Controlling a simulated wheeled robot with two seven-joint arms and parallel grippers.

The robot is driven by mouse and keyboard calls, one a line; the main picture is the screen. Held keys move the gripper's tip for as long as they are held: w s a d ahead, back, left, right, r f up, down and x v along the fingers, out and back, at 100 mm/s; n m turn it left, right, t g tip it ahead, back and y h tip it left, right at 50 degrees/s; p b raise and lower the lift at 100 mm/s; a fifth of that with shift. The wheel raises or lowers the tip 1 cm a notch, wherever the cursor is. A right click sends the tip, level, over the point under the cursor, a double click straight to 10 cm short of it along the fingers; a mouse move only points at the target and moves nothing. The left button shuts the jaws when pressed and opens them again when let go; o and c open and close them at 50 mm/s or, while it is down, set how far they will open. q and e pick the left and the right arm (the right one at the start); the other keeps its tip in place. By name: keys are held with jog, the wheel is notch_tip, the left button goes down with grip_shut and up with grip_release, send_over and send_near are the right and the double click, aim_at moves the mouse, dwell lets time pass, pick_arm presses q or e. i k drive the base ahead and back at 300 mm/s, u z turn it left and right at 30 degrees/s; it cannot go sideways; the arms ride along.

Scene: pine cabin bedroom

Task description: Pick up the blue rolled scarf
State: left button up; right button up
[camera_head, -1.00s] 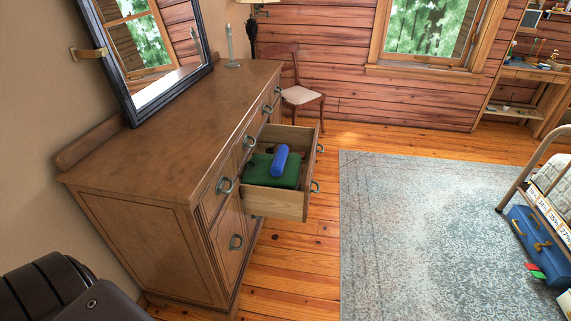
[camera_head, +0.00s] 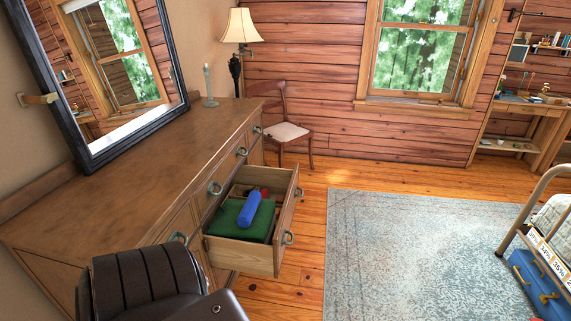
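The blue rolled scarf (camera_head: 249,208) lies on top of a folded green cloth (camera_head: 228,220) inside the open drawer (camera_head: 249,253) of the wooden dresser. The scarf is a smooth blue roll lying lengthwise, with nothing covering it. A black, padded part of my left arm shows at the lower left, in front of the dresser and short of the drawer. Its fingers do not show. My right gripper is outside the picture.
The brown dresser (camera_head: 130,165) carries a framed mirror (camera_head: 108,75) and a candlestick (camera_head: 208,85). A red item (camera_head: 262,192) lies at the drawer's back. A chair (camera_head: 283,130) stands beyond. Open floor and a grey-blue rug (camera_head: 400,250) lie right of the drawer.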

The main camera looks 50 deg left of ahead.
aim_at(244, 220)
jog(key=u, duration=0.1)
jog(key=i, duration=0.65)
jog(key=u, duration=0.95)
jog(key=i, duration=0.35)
jog(key=u, duration=0.35)
